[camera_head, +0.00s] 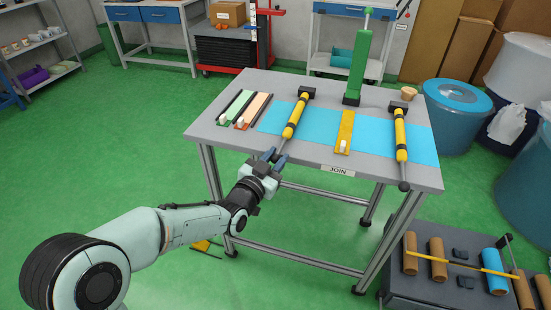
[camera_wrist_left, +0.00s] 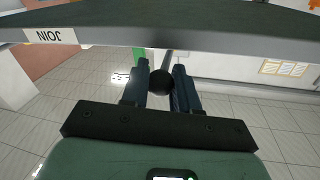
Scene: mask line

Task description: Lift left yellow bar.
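The left yellow bar (camera_head: 294,118) lies on the table with black bands, a dark block at its far end and a thin rod toward the front edge. My left gripper (camera_head: 275,156) is at the front edge, around the near end of that rod. In the left wrist view the bar's black ball end (camera_wrist_left: 161,83) sits between the fingers (camera_wrist_left: 162,88), which appear closed against its sides. The bar still appears to rest on the table. My right gripper is not in view.
A matching right yellow bar (camera_head: 400,135) lies on the blue mat (camera_head: 372,136) of the table (camera_head: 225,134). A flat yellow strip (camera_head: 345,130), a green upright tool (camera_head: 359,65) and two coloured strips (camera_head: 253,109) are nearby. A cart with rolls (camera_head: 438,259) stands at lower right.

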